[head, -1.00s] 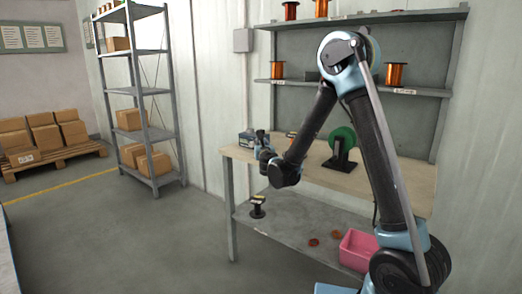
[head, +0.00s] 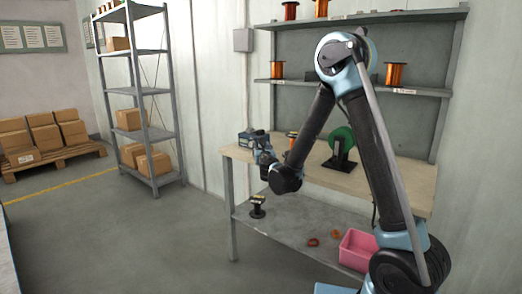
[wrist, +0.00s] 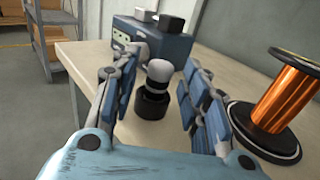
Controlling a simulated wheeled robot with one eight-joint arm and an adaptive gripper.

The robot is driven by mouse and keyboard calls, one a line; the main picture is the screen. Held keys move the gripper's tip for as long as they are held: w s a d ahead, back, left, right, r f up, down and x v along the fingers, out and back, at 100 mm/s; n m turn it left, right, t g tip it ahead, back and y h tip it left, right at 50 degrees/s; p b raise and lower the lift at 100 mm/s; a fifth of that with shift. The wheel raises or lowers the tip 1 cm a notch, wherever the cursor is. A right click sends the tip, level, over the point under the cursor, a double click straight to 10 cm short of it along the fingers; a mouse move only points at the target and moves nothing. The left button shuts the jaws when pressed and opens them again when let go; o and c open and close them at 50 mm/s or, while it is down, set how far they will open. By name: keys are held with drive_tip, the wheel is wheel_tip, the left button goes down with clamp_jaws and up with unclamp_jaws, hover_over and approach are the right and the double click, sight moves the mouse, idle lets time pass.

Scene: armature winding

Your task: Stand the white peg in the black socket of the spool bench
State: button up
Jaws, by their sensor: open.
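The white peg (wrist: 160,70), with a dark band around it, stands roughly upright at the black socket (wrist: 151,104) on the bench top (wrist: 232,62). Its lower end is hidden by the socket's rim, so I cannot tell how deep it sits. My gripper (wrist: 160,76) is open, with one finger on each side of the peg and gaps showing between them. In the head view my gripper (head: 263,153) is over the bench's left end; the peg and socket cannot be made out there.
A blue-grey box (wrist: 150,42) stands just beyond the peg. A copper-wound spool (wrist: 285,95) stands close to the right finger. A green reel (head: 342,140) is farther right on the bench. A pink bin (head: 357,250) is on the lower shelf.

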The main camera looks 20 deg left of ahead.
drive_tip(key=v, duration=1)
